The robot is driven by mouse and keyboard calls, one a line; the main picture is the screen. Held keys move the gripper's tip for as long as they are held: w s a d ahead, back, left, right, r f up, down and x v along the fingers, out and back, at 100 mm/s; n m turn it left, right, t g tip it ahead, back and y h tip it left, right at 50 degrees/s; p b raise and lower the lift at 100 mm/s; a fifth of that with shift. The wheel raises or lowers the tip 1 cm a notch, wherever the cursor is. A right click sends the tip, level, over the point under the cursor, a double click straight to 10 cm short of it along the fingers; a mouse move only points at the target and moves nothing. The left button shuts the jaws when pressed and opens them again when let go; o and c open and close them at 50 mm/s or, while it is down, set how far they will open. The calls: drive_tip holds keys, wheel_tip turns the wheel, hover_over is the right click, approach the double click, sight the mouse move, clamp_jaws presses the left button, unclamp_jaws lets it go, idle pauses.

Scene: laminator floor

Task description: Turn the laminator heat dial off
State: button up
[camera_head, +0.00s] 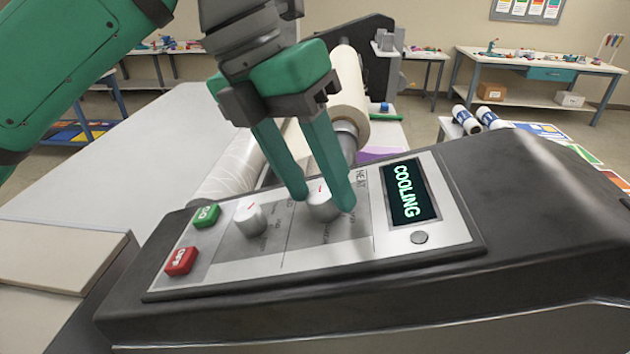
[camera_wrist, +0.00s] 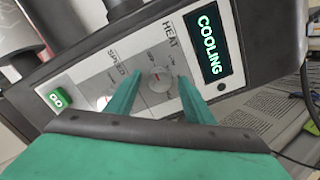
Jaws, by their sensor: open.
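The heat dial (camera_head: 321,206) is a light grey knob with a red mark, on the laminator's control panel beside the word HEAT. It also shows in the wrist view (camera_wrist: 160,79). My gripper (camera_head: 323,199) is open, with its two green fingers pointing down on either side of the heat dial. In the wrist view the dial lies between the fingertips (camera_wrist: 158,84); I cannot tell whether either finger touches it. The small labels around the dial are too blurred to read the setting surely. The display (camera_head: 408,192) reads COOLING.
The speed dial (camera_head: 250,218) sits left of the heat dial. A green GO button (camera_head: 206,216) and a red OFF button (camera_head: 181,261) are at the panel's left end. A round grey button (camera_head: 419,238) is below the display. A film roll (camera_head: 349,84) stands behind the panel.

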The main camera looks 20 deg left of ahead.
drive_tip(key=v, duration=1)
drive_tip(key=shift+r, duration=0.25)
